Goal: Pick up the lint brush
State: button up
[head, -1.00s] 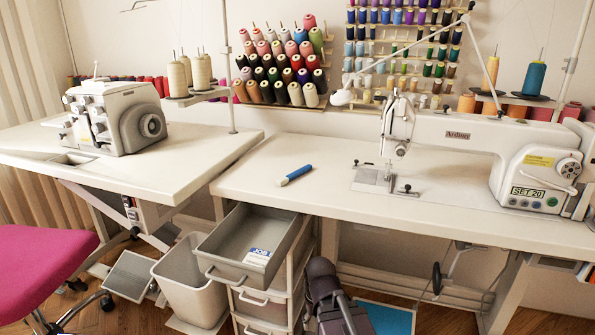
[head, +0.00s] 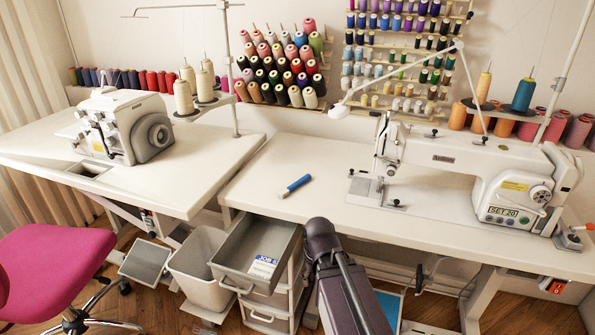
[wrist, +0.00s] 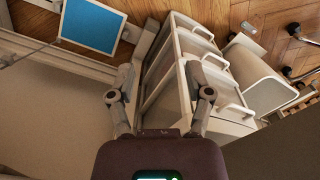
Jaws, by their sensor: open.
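The lint brush (head: 295,186), as I take it, is a small blue-handled stick with a pale end. It lies on the white sewing table (head: 330,205), near its left front part, in the head view. It does not show in the wrist view. My gripper (wrist: 160,95) is open and empty in the wrist view, its two fingers well apart. In the head view my arm rises in front of the table's front edge, below and right of the brush, and the fingers cannot be made out there.
A pulled-out grey drawer (head: 228,270) holds a labelled card (head: 263,266) and juts out below the table. A white bin (head: 195,265) stands left of it. The sewing machine (head: 470,165) occupies the table's right. The tabletop around the brush is clear.

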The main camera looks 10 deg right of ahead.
notch_tip(320, 180, up, 19)
jog(key=w+p, duration=0.2)
jog(key=p, duration=1.6)
notch_tip(320, 180, up, 12)
jog(key=f+m+p, duration=0.1)
jog(key=m+p, duration=0.9)
jog(key=p, duration=0.1)
send_over(302, 178)
jog(key=shift+r, duration=0.25)
jog(key=shift+f, duration=0.2)
notch_tip(302, 178, down, 8)
jog(key=b, duration=0.8)
jog(key=shift+f+b, duration=0.15)
jog(key=shift+b, duration=0.15)
jog(key=shift+s+f+b, duration=0.1)
jog(key=shift+f+b, duration=2.5)
